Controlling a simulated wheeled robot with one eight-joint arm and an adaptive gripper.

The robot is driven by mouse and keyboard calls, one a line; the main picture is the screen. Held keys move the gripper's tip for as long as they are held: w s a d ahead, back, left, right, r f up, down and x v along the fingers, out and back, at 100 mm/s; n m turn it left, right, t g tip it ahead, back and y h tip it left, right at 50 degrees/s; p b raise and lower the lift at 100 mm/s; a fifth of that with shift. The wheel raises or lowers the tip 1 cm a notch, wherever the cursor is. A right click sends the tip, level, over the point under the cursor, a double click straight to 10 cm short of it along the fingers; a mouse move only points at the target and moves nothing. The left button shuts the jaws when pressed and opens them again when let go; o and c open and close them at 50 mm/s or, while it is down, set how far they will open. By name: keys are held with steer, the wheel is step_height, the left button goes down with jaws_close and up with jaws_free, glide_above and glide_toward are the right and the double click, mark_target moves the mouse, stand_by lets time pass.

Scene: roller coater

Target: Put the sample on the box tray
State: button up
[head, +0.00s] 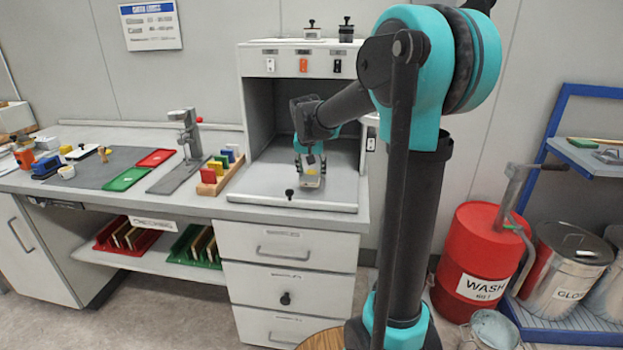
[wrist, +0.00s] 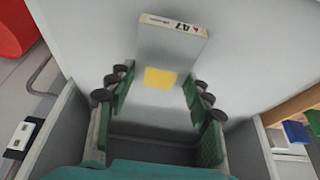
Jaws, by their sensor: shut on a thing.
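The sample is a flat grey panel (wrist: 170,46) with a white "A7" label edge and a yellow patch. My gripper (wrist: 157,80) is shut on it, with green fingers along its two sides. In the head view, my gripper (head: 310,163) points down at the mouth of a grey box, with the sample (head: 311,180) below its fingers. The box tray (head: 262,187) is a flat grey tray with a black knob at its front edge, extending out of the box. The sample is over the tray; I cannot tell whether it touches it.
The box (head: 258,105) has side walls close around my gripper and switches above. A wooden rack (head: 222,176) with coloured panels stands left of the tray. Green (head: 125,179) and red (head: 155,158) mats lie farther left. A red wash drum (head: 470,262) stands right.

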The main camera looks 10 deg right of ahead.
mark_target(311, 175)
steer(key=shift+f, duration=1.45)
steer(key=shift+f, duration=0.1)
steer(key=o, duration=1.2)
steer(key=shift+c, duration=0.2)
steer(key=v, duration=1.2)
